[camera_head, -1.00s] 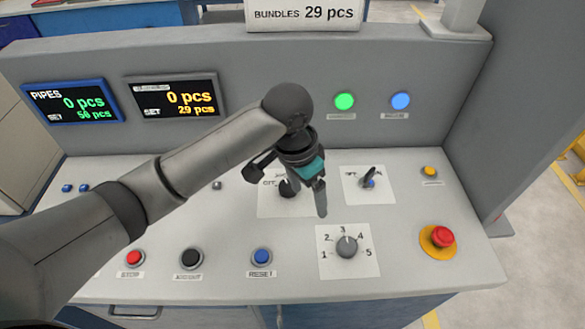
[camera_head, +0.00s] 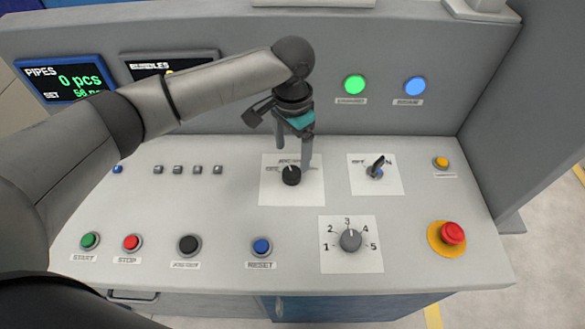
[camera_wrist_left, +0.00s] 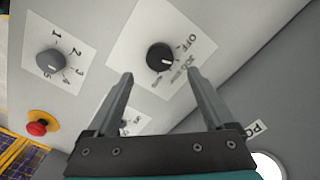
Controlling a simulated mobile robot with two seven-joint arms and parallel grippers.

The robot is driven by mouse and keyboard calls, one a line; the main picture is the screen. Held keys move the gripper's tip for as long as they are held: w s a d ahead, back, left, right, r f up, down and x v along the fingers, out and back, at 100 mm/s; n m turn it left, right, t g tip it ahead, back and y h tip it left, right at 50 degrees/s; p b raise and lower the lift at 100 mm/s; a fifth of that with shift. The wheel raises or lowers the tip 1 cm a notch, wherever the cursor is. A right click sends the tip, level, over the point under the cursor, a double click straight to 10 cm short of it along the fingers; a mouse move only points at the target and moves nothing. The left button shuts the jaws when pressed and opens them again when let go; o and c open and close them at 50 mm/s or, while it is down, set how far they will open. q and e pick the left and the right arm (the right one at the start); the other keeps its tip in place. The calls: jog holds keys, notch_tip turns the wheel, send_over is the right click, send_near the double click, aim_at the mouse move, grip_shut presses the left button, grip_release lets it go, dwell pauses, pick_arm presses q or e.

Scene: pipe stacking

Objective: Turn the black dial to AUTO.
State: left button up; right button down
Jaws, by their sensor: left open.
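The black dial (camera_head: 291,176) sits on a white label plate on the sloped console in the head view. It also shows in the left wrist view (camera_wrist_left: 160,58), beside the words OFF, JOG RUN and a third, blurred word. Its white mark appears to point toward the OFF side. My left gripper (camera_head: 306,162) is open and empty, just behind and above the dial in the head view. In the left wrist view its two fingertips (camera_wrist_left: 160,74) lie either side of the dial's near edge, seemingly short of touching it. My right gripper is not in view.
A lever switch (camera_head: 376,168) stands right of the dial, a numbered grey knob (camera_head: 350,240) in front. A red emergency button (camera_head: 452,233) is at the right. Several push buttons line the front left, including a blue one (camera_head: 262,246). An upright panel with lamps (camera_head: 355,85) rises behind.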

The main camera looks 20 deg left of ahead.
aim_at(292, 172)
pick_arm(q)
notch_tip(292, 172, down, 7)
jog(key=shift+r+b, duration=0.15)
jog(key=shift+b, duration=0.3)
jog(key=c, duration=1.4)
